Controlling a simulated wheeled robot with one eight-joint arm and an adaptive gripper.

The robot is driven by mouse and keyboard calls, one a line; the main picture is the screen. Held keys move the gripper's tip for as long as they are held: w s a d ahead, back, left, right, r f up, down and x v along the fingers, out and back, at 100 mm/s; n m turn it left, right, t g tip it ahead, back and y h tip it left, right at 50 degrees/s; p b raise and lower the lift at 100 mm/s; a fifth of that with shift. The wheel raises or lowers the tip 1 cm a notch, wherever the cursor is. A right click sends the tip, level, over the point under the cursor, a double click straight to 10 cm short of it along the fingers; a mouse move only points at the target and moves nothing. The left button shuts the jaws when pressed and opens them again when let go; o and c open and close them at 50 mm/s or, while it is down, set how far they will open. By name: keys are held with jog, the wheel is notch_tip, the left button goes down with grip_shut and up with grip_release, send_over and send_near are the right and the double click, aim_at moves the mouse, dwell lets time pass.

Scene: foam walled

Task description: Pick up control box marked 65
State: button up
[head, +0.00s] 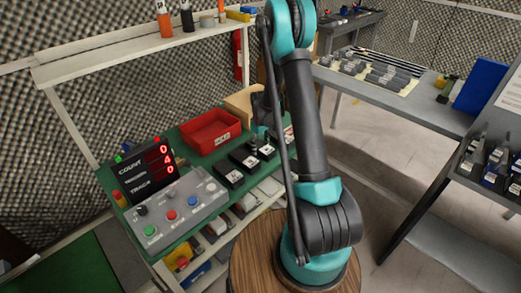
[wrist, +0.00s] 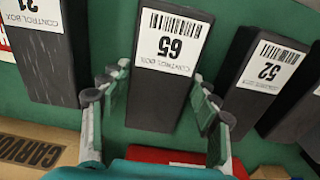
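The control box marked 65 (wrist: 160,105) is a black block with a white barcode label, in the middle of the wrist view. My gripper (wrist: 162,85) is open, with one finger on each side of this box. A narrow green gap shows between the fingers and its sides, so I see no grip on it. In the head view several black boxes (head: 235,177) with white labels sit on the green bench top, but their numbers are too small to read.
A box marked 52 (wrist: 262,72) stands close on the right, and another labelled box (wrist: 40,60) on the left. A red bin (head: 211,131), a cardboard box (head: 243,103) and a grey button panel (head: 175,208) share the green bench (head: 185,150).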

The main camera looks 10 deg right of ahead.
jog(key=c, duration=0.9)
jog(key=shift+c, duration=0.2)
jog(key=shift+r, duration=0.15)
